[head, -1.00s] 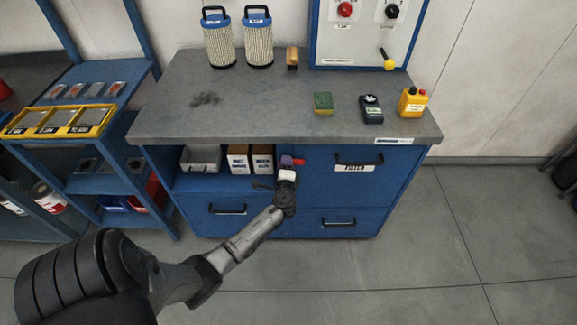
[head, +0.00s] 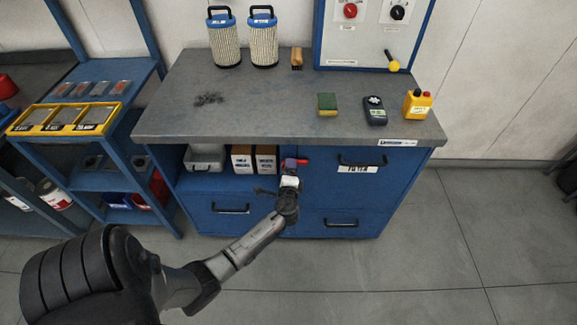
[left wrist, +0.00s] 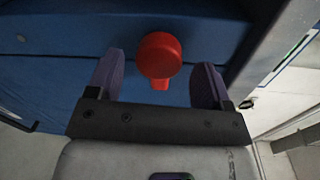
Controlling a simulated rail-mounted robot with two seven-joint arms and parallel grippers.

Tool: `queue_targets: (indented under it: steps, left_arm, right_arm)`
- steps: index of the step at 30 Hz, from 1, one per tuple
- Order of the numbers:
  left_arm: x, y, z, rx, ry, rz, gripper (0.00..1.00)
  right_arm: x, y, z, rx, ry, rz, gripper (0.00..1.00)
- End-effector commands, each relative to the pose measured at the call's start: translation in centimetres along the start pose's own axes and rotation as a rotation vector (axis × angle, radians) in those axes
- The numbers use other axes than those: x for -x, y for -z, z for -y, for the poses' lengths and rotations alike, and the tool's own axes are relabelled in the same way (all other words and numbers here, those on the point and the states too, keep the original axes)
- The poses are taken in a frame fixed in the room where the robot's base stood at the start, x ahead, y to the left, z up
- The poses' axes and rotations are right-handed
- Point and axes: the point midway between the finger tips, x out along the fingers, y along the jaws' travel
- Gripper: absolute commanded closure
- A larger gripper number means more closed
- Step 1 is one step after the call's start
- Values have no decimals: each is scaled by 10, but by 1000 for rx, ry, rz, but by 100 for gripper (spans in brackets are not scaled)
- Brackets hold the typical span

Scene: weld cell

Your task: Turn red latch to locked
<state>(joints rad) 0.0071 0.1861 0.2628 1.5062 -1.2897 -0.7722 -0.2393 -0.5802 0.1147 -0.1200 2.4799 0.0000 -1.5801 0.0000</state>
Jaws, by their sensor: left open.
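The red latch (head: 302,161) is on the blue cabinet front below the worktop, beside the left edge of the door labelled FILTER. In the left wrist view the red latch (left wrist: 160,56) has a round knob with a short tab pointing down the picture. My left gripper (head: 291,163) is at the cabinet front, just left of the latch in the head view. In the left wrist view my left gripper (left wrist: 160,82) is open, with one purple finger on each side of the latch and gaps between. My right gripper is not in view.
An open shelf with boxes (head: 253,159) lies left of the latch. Door and drawer handles stick out nearby.

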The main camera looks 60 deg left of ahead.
Motion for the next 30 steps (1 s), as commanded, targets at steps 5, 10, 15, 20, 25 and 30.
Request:
queue_targets:
  steps: [5,10,15,20,25,30]
  left_arm:
    - [39,0,0,0,-3,-1,27]
    - [70,0,0,0,-3,0,27]
    - [94,0,0,-1,-2,0,27]
    - [107,0,0,-1,-1,1,27]
    - [112,0,0,-1,0,1,27]
    - [113,0,0,-1,0,1,27]
  right_arm:
    - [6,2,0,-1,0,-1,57]
    - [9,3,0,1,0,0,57]
    - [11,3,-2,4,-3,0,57]
    - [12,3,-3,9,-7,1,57]
    - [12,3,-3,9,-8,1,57]
    - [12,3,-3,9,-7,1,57]
